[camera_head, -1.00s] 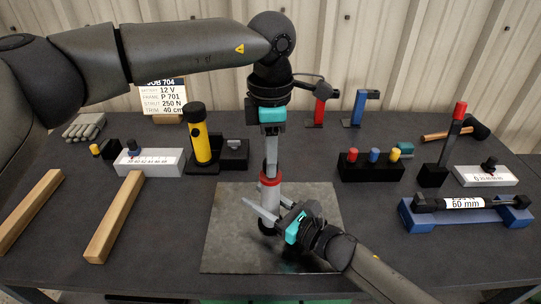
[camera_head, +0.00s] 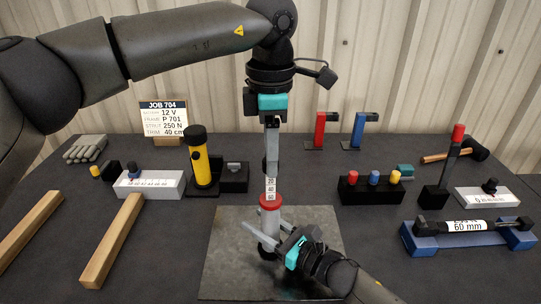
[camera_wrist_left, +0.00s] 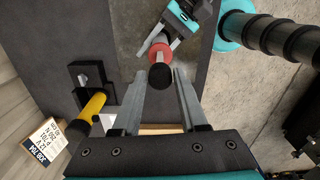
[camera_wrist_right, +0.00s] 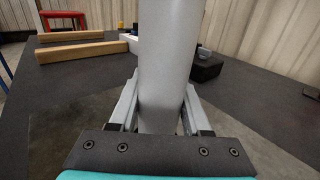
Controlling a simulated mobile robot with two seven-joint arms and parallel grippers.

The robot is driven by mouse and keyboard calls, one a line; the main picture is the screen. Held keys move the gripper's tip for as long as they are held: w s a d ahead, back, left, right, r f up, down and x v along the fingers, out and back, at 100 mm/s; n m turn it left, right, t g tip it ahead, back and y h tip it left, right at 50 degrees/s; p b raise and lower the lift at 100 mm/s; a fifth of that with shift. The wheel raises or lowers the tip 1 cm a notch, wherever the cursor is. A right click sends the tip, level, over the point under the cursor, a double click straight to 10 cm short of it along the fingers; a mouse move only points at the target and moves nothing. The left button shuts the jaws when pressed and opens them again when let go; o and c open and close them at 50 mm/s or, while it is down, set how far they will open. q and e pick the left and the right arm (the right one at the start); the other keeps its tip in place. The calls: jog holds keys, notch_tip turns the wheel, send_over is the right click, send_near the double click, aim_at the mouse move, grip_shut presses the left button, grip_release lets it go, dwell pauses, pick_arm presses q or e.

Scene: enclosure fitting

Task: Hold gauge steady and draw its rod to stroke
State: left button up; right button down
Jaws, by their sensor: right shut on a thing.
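The gauge is a light grey cylinder (camera_head: 270,220) with a red collar (camera_head: 271,201), standing upright over a metal plate. Its rod (camera_head: 271,187) is out above the collar and shows a white scale with 20, 40 and 60. A black knob (camera_wrist_left: 161,76) tops the rod. My right gripper (camera_head: 268,236) is shut on the grey cylinder, which fills the gap between its fingers in the right wrist view (camera_wrist_right: 160,95). My left gripper (camera_head: 271,150) points straight down at the rod's top. In the left wrist view its fingers (camera_wrist_left: 158,80) are open, one on each side of the knob.
The metal plate (camera_head: 226,260) lies under the gauge. A yellow cylinder (camera_head: 201,166) and a white scale block (camera_head: 150,186) stand left, near two wooden bars (camera_head: 112,240). A black block with coloured knobs (camera_head: 369,190) and a blue cradle (camera_head: 424,243) stand right. A job card (camera_head: 163,118) stands behind.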

pick_arm(q)
jog(key=o, duration=0.3)
pick_arm(e)
jog(key=shift+f, duration=0.1)
pick_arm(q)
notch_tip(320, 180, up, 12)
jog(key=shift+f, duration=0.1)
dwell(0.4)
pick_arm(e)
jog(key=shift+c, duration=1.4)
grip_release()
